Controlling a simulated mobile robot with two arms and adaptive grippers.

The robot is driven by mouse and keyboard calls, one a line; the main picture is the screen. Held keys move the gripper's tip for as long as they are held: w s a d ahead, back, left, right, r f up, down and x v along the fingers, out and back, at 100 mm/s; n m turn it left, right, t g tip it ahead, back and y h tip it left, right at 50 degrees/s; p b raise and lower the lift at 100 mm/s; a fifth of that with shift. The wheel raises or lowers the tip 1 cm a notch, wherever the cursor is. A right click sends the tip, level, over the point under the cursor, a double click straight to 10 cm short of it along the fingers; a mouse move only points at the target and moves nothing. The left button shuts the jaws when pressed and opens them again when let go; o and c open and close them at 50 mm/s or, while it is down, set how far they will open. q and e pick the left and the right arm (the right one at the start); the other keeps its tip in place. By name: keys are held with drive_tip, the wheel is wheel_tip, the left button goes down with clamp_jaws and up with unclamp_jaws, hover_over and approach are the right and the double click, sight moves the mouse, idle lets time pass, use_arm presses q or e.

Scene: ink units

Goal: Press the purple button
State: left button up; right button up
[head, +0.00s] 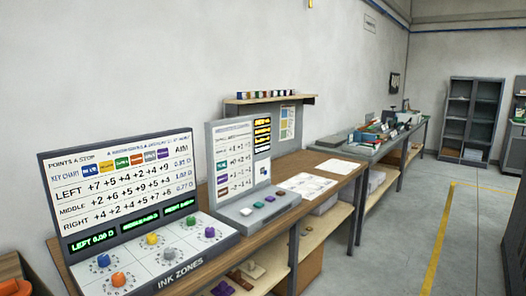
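A grey console marked INK ZONES (180,283) stands at the left end of the wooden bench. Its sloped white top carries several coloured round knobs or buttons with dial marks. A small purple one (210,232) is at the right side of this top. Neither gripper shows.
The INK ZONES console has an upright chart board (120,180) with green displays. Papers (306,184) lie on the wooden bench (320,158). A wall shelf (270,99) is above. A grey table and cabinet (470,120) stand further back. The floor (400,240) at right is clear.

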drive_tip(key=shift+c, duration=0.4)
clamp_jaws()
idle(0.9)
